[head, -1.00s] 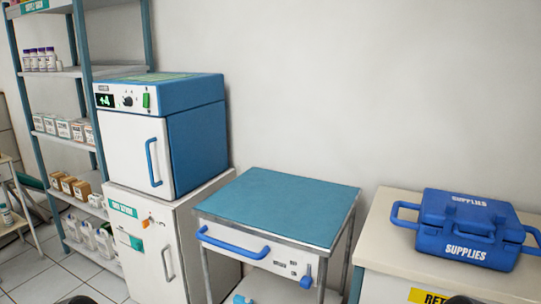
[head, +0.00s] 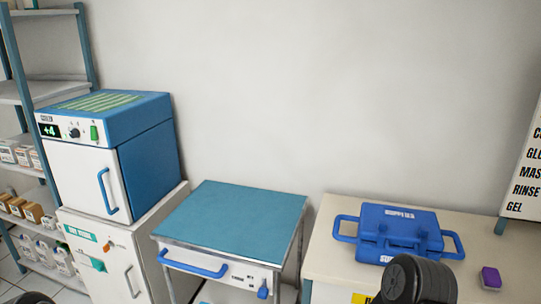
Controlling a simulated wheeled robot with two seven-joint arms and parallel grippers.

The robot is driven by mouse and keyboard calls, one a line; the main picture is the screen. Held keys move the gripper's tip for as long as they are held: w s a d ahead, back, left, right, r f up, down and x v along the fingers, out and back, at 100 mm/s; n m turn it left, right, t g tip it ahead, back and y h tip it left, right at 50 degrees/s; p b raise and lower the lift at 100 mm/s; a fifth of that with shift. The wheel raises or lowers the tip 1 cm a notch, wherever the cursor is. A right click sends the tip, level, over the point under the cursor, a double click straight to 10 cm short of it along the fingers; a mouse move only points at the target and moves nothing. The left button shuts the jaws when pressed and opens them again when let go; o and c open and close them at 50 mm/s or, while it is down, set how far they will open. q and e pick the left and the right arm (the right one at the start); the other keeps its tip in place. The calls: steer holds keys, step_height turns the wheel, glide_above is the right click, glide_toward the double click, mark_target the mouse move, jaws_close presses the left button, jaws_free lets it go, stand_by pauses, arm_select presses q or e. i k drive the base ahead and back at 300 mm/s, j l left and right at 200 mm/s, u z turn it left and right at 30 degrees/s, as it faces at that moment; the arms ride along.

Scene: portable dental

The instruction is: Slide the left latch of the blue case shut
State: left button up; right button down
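The blue case (head: 400,220) sits closed on the beige counter at the right, with "SUPPLIES" lettering on its lid and front. It has a side handle at each end. Its latches are too small to make out, and my dark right arm hides part of its lower front right. My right arm stands in front of the counter, and its gripper fingers cannot be made out. A small dark piece at the bottom left edge seems to be my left arm; its gripper is not in view.
A purple block (head: 490,277) lies on the counter (head: 325,255) right of the case. A teal-topped cart (head: 240,215) stands left of the counter. A blue-and-white cooler (head: 110,150) sits on a white cabinet, with shelves (head: 40,92) behind. A lettered sign (head: 525,165) is at right.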

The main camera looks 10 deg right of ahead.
mark_target(382, 225)
steer(key=z, duration=1.25)
steer(key=i+l, duration=0.15)
steer(key=i, duration=0.2)
steer(key=i+l+z, duration=0.1)
steer(key=i, duration=0.2)
